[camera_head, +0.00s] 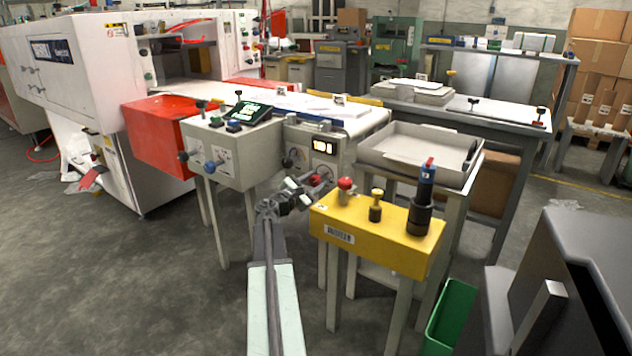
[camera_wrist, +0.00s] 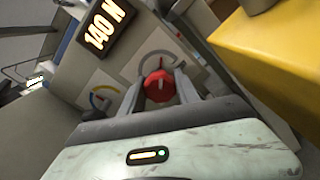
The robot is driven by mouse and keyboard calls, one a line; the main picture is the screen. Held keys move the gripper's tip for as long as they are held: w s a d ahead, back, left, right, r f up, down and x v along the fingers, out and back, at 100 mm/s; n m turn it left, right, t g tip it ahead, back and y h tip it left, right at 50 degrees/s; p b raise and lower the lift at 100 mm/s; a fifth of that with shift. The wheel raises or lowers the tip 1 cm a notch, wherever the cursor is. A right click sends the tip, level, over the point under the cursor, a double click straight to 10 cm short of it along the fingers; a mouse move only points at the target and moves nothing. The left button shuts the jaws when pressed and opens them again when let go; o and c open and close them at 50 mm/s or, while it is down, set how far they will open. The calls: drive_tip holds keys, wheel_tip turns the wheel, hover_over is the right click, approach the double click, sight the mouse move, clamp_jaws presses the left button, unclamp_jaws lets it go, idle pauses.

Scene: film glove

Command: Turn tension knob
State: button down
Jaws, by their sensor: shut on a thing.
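The red tension knob (camera_wrist: 159,86) sits between my two fingers in the wrist view, with a pale mark on its face. Behind it is a light plate with a curved grey arrow (camera_wrist: 156,62). My gripper (camera_wrist: 160,90) is shut on the knob. In the head view my gripper (camera_head: 303,189) is at the front of the grey control panel, where the knob (camera_head: 316,180) is partly hidden by the fingers. A lit display (camera_wrist: 101,27) above left of the knob reads 140 N; it also shows in the head view (camera_head: 322,146). A coloured gauge (camera_wrist: 103,98) is left of the knob.
A yellow box (camera_head: 375,228) with a red mushroom button (camera_head: 345,184) stands close to the right of my gripper. A grey control box (camera_head: 220,146) with knobs and a screen is to the left. The floor (camera_head: 120,270) at front left is clear.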

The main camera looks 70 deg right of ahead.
drive_tip(key=shift+s, duration=0.1)
drive_tip(key=c, duration=0.9)
unclamp_jaws()
drive_tip(key=v, duration=0.8)
